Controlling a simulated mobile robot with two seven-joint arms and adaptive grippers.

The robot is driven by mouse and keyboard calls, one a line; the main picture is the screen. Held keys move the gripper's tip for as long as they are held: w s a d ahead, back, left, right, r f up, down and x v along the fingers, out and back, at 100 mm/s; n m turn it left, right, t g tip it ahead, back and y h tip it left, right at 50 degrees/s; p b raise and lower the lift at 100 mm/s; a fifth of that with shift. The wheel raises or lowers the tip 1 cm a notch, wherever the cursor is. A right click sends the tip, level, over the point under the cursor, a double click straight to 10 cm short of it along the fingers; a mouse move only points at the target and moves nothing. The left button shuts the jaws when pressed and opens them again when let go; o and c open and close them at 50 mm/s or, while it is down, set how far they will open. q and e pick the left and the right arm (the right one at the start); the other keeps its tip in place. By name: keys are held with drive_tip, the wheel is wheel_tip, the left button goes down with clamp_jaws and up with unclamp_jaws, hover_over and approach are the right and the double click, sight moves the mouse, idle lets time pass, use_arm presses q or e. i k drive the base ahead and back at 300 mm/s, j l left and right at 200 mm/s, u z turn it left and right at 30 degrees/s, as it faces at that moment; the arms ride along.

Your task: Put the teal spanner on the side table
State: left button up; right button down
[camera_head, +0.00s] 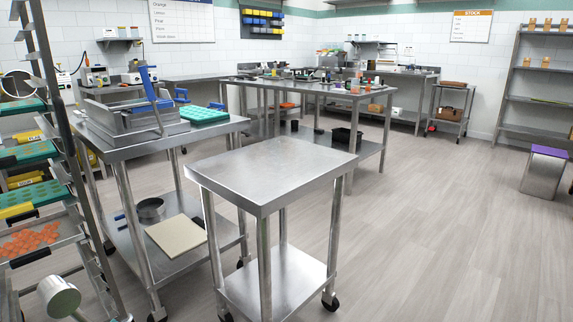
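A small steel table on castors (275,168), which looks like the side table, stands in the front middle with a bare top. I cannot make out a teal spanner anywhere in the head view. Small tools and parts too small to identify lie on the long steel workbench (300,86) at the back. Neither of my grippers shows.
Left of the small table, a steel bench (222,128) carries a depositor (130,115) with a blue lever and a teal mould tray (203,115). A tray rack (72,165) stands far left. A purple-topped bin (546,170) stands right. The right floor is clear.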

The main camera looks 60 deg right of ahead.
sight(292, 167)
drive_tip(key=z, duration=0.4)
drive_tip(key=l+z, duration=0.1)
drive_tip(key=z, duration=0.3)
drive_tip(key=i+z, duration=0.1)
drive_tip(key=z, duration=0.7)
drive_tip(key=i+l, duration=0.05)
